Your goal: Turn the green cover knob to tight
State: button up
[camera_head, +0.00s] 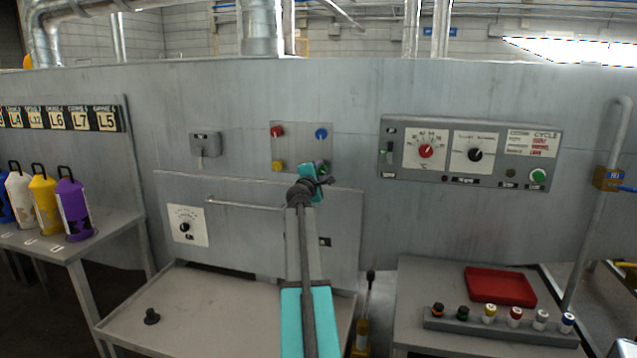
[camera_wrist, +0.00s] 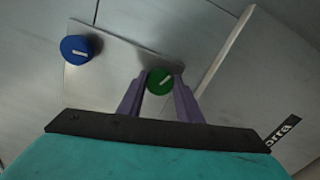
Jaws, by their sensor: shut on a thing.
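The green knob (camera_wrist: 159,81) shows in the wrist view between the purple fingers of my gripper (camera_wrist: 160,88). The fingers are shut on it, one on each side. Its white mark points up and to the right in that view. In the head view my gripper (camera_head: 320,168) is at the lower right corner of the knob plate (camera_head: 300,140), and the green knob is mostly hidden there. The other cover knobs are red (camera_head: 277,132), blue (camera_head: 321,133) and yellow (camera_head: 278,166). The blue knob also shows at the left in the wrist view (camera_wrist: 76,49).
A cover with a long handle (camera_head: 245,204) and a dial (camera_head: 186,226) is below the plate. A control panel (camera_head: 470,150) is to the right. Colored bottles (camera_head: 75,208) stand on the left table. A red tray (camera_head: 500,287) is on the right table.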

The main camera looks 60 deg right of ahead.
jog(key=m+b, duration=0.1)
jog(key=b, duration=0.1)
jog(key=m+b, duration=0.1)
jog(key=m, duration=0.1)
jog(key=m+b, duration=0.1)
jog(key=b, duration=0.1)
jog(key=shift+s+d+f+m+b, duration=0.2)
jog(key=shift+s+m+b, duration=0.05)
jog(key=shift+m+b, duration=0.15)
jog(key=m+b, duration=0.3)
jog(key=b, duration=0.1)
jog(key=shift+m, duration=0.3)
jog(key=m+b, duration=0.2)
jog(key=b, duration=0.1)
jog(key=shift+r+m, duration=0.15)
jog(key=shift+m, duration=0.15)
jog(key=shift+r+m+b, duration=0.1)
jog(key=shift+m+b, duration=0.4)
jog(key=shift+b, duration=0.05)
jog(key=shift+r, duration=0.1)
jog(key=o, duration=1)
jog(key=shift+o, duration=0.2)
jog(key=shift+w, duration=0.15)
jog(key=shift+a, duration=0.1)
